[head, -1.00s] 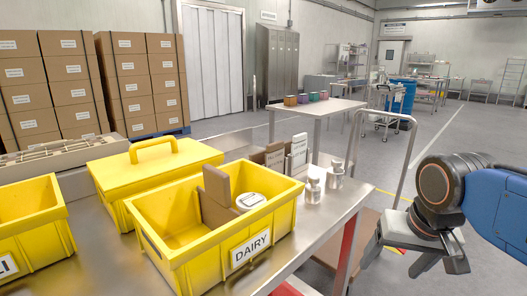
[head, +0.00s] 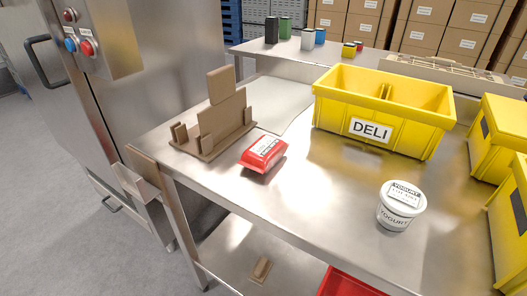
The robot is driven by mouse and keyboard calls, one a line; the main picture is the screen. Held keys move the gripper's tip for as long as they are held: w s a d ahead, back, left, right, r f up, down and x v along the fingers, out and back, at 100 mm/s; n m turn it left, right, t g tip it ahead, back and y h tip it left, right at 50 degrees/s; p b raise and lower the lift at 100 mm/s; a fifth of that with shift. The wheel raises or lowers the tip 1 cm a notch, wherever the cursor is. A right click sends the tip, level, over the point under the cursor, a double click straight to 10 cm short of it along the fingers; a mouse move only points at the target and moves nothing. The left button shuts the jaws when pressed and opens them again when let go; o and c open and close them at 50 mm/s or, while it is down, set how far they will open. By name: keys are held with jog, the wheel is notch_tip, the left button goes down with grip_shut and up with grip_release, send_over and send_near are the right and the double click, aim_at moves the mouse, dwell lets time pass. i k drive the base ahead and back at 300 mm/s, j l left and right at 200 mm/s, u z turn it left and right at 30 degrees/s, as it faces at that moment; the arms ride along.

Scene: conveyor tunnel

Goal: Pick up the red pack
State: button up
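The red pack (head: 264,153) lies on the steel table (head: 300,211), in front of a brown cardboard-like stand (head: 213,134). It has a white label and rests near the table's left part, apart from the yogurt tub. My gripper is not in the current head view, so its state does not show.
A white yogurt tub (head: 401,205) stands to the right. The yellow DELI crate (head: 384,110) stands behind, with more yellow crates (head: 500,138) at the right edge. A steel cabinet (head: 150,75) stands close on the left. A red tray (head: 347,281) is below the tabletop.

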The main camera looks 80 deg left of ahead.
aim_at(261, 156)
jog(key=l+u, duration=0.1)
jog(key=u, duration=0.3)
jog(key=l+u, duration=0.1)
jog(key=u, duration=0.35)
jog(key=l+u, duration=0.1)
jog(key=u, duration=0.3)
jog(key=k+l+u, duration=0.1)
jog(key=u, duration=0.3)
jog(key=j+u, duration=0.1)
jog(key=u, duration=0.3)
jog(key=j+u, duration=0.15)
jog(key=u, duration=0.2)
